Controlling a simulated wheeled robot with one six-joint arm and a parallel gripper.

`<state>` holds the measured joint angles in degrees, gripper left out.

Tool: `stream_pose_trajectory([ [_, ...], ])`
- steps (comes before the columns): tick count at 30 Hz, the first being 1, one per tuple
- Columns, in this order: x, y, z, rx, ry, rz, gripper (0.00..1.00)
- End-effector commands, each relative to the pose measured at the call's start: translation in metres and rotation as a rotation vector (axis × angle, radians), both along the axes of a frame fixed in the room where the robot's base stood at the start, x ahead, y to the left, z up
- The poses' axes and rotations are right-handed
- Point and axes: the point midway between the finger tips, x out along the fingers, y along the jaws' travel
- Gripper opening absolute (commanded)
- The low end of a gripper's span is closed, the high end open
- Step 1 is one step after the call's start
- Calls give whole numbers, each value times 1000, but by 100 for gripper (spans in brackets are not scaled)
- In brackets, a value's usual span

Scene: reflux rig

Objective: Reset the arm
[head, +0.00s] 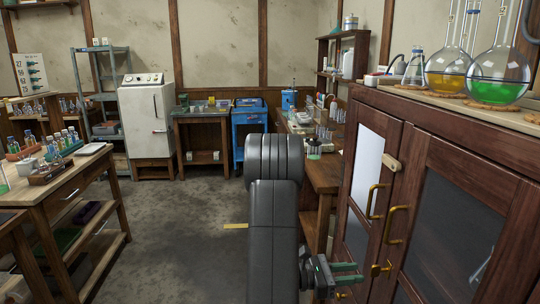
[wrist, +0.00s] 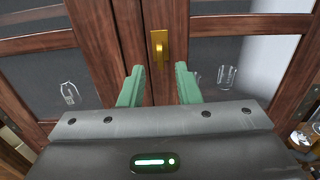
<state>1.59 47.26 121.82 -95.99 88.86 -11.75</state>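My arm rises in the middle of the head view, with dark grey links. My gripper (head: 358,273) has green fingers and is at the lower right, in front of the wooden cabinet (head: 450,150). In the wrist view the two fingers of my gripper (wrist: 160,72) stand apart with nothing between them.
Round flasks with yellow (head: 448,75) and green (head: 497,80) liquid stand on the cabinet top. A wooden bench (head: 322,172) stands behind the arm. A worktable (head: 75,185) is at left. The floor (head: 180,240) between is clear. Glassware (wrist: 227,76) shows behind the door glass.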

Motion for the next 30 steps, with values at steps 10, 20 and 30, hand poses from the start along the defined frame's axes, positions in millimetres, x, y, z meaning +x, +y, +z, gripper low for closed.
stream_pose_trajectory([
  [10,2,-44,0,0,-1,-5,30],
  [20,4,-63,0,1,0,-1,30],
  [30,5,-64,0,0,0,0,30],
])
